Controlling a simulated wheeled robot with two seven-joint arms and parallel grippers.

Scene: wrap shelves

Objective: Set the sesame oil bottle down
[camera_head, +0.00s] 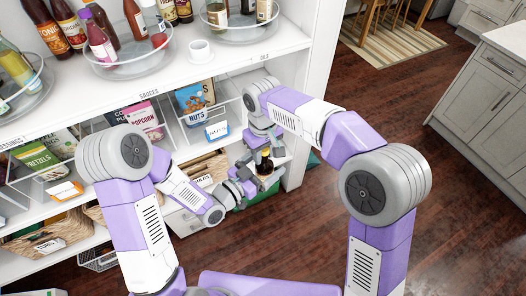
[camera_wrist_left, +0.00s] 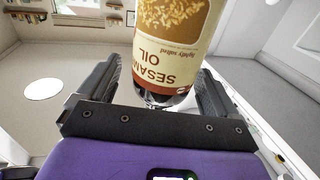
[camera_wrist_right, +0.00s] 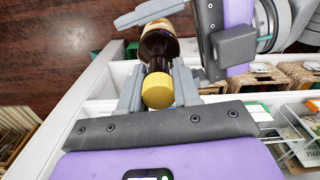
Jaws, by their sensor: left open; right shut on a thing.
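The sesame oil bottle (camera_head: 266,167) is dark with a yellow cap and a brown-and-cream label. My right gripper (camera_wrist_right: 158,92) is shut on its neck just below the cap, which shows in the right wrist view (camera_wrist_right: 158,90). In the left wrist view the labelled body (camera_wrist_left: 180,45) stands between the fingers of my left gripper (camera_wrist_left: 160,88), reading upside down. That gripper is open, with its fingers on either side of the bottle. In the head view my left gripper (camera_head: 246,185) is low beside the bottle, at the shelf's right end. The bottle's base is hidden there.
Bins with nuts (camera_head: 192,103) and popcorn (camera_head: 143,118) packets stand below, with baskets (camera_head: 50,236) lower down. Open wooden floor (camera_head: 330,215) lies to the right.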

